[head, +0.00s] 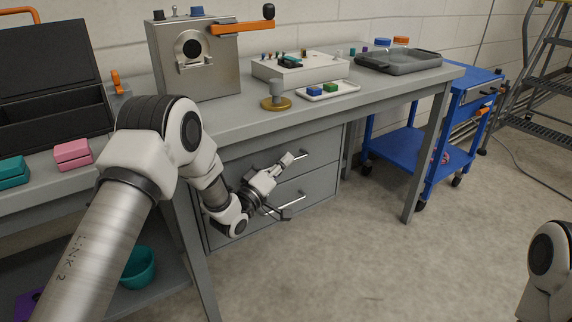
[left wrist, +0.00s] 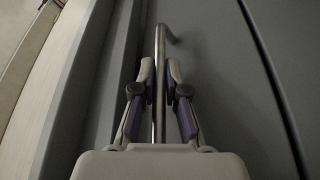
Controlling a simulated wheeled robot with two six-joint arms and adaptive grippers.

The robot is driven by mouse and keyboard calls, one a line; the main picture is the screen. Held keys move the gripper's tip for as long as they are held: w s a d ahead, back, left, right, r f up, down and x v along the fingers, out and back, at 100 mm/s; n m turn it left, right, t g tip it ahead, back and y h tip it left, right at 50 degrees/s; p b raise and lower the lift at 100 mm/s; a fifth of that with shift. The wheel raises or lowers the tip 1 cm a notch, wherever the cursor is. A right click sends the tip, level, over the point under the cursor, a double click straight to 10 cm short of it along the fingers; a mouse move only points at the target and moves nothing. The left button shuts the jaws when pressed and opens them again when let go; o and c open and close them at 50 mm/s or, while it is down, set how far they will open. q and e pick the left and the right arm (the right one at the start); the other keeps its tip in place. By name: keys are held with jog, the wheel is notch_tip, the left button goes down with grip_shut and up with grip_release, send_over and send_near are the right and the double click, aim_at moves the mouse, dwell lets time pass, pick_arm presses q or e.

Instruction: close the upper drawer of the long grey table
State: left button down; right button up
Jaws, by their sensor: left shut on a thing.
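The long grey table (head: 232,125) has two stacked grey drawers under its top. The upper drawer (head: 323,143) has a thin metal bar handle (head: 303,154). My left gripper (head: 290,160) is at this handle. In the left wrist view, the fingers of my left gripper (left wrist: 160,68) stand on either side of the handle bar (left wrist: 160,42) and are shut on it. The upper drawer front looks close to flush with the lower drawer (head: 318,187); any small gap cannot be told. My right gripper is out of view; only part of my right arm shows at the lower right.
On the table stand a metal box with an orange lever (head: 195,60), a brass-based stand (head: 276,97), a small tray (head: 326,91) and a dark tray (head: 398,60). A blue cart (head: 400,147) stands to the right. The floor before the drawers is clear.

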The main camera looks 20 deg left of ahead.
pick_arm(q)
jog(key=c, duration=1.5)
grip_release()
jog(key=shift+w+a+r, duration=0.1)
jog(key=shift+a, duration=0.1)
jog(key=v, duration=1.2)
